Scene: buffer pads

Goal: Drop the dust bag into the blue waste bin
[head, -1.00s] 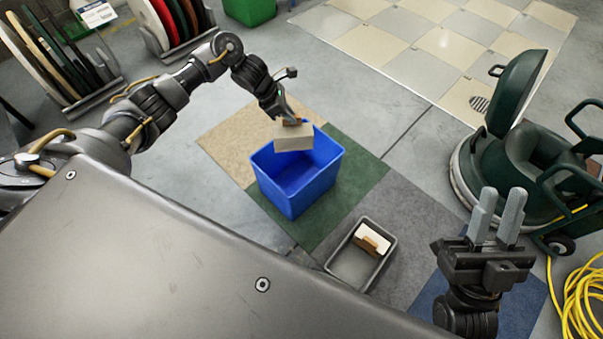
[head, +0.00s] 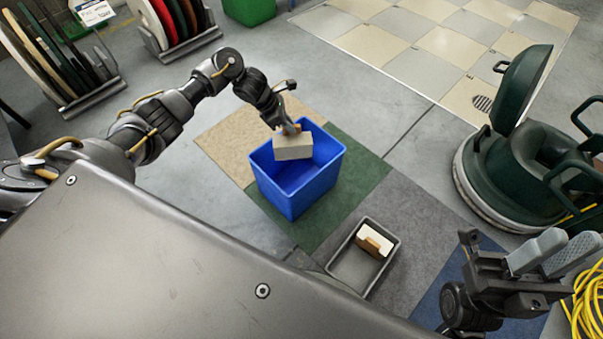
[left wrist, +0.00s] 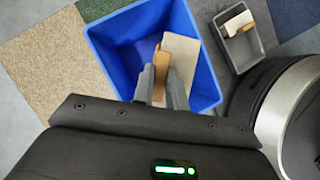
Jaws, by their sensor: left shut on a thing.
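The dust bag (head: 292,148) is a pale beige box-like bag with a brown cardboard collar. My left gripper (head: 290,130) is shut on it and holds it over the opening of the blue waste bin (head: 300,200). In the left wrist view the bag (left wrist: 186,62) and its brown collar (left wrist: 162,66) lie between and beyond my left fingertips (left wrist: 163,90), within the outline of the blue bin (left wrist: 118,50). The bin looks empty otherwise. My right gripper (head: 540,255) is at the lower right, apart from the bin, with its two grey fingers apart and nothing between them.
A grey tray (head: 345,272) holding another pale bag with a brown collar (head: 374,242) sits right of the bin. A green floor machine (head: 515,160) and yellow cable (head: 585,300) are at the right. Racks of round pads (head: 180,25) and a green bin (head: 248,10) stand behind.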

